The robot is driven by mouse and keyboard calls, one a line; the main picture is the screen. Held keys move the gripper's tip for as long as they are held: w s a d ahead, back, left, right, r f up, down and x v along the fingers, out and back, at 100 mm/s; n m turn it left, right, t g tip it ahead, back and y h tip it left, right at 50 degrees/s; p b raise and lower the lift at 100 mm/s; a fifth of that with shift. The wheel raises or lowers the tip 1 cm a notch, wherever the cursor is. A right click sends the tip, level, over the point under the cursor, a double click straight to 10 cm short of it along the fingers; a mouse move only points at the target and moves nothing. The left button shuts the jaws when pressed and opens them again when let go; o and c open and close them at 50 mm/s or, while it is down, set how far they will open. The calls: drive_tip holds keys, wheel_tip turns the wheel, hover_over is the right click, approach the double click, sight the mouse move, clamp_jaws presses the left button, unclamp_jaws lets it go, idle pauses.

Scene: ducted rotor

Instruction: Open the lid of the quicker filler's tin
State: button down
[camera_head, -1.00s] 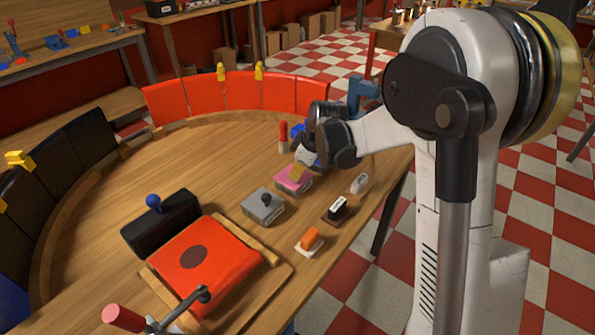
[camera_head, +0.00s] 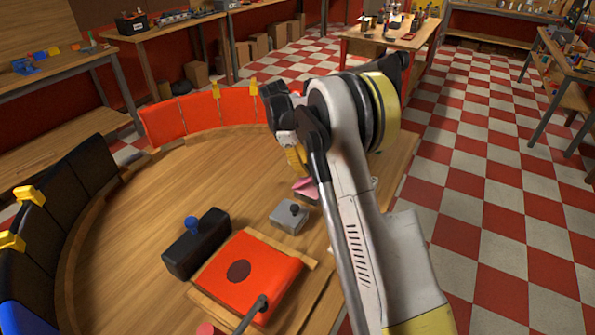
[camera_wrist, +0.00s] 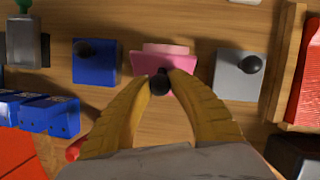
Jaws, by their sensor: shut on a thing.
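In the wrist view the two yellow fingers of my gripper (camera_wrist: 160,77) are shut on the black knob (camera_wrist: 160,85) of the pink tin's lid (camera_wrist: 140,63). A paler pink part shows just beyond the lid. In the head view the pink piece (camera_head: 305,188) looks tilted below my gripper (camera_head: 296,160), and my arm hides much of it. A blue tin (camera_wrist: 95,68) with a dark knob stands left of the pink one. A grey tin (camera_wrist: 234,80) with a black knob stands to the right; it also shows in the head view (camera_head: 288,218). Both look closed.
A dark grey tin (camera_wrist: 22,48) with a green knob is at far left. Blue blocks (camera_wrist: 40,115) lie lower left. The red pad (camera_head: 262,255) in a wooden frame and a black box (camera_head: 198,245) with a blue knob stand in front. Red panels (camera_head: 200,115) edge the table.

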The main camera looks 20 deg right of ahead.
drive_tip(key=shift+w+a+r+g+h, duration=0.1)
drive_tip(key=shift+w+a+g+h, duration=0.25)
drive_tip(key=shift+w+g+h, duration=0.25)
drive_tip(key=shift+w+a+g+h, duration=0.3)
drive_tip(key=shift+g+h, duration=0.1)
drive_tip(key=shift+g, duration=0.4)
drive_tip(key=c, duration=1.2)
unclamp_jaws()
drive_tip(key=shift+o, duration=0.2)
drive_tip(key=v, duration=0.7)
drive_tip(key=shift+a, duration=0.15)
drive_tip(key=shift+w+r, duration=0.1)
drive_tip(key=shift+r, duration=0.05)
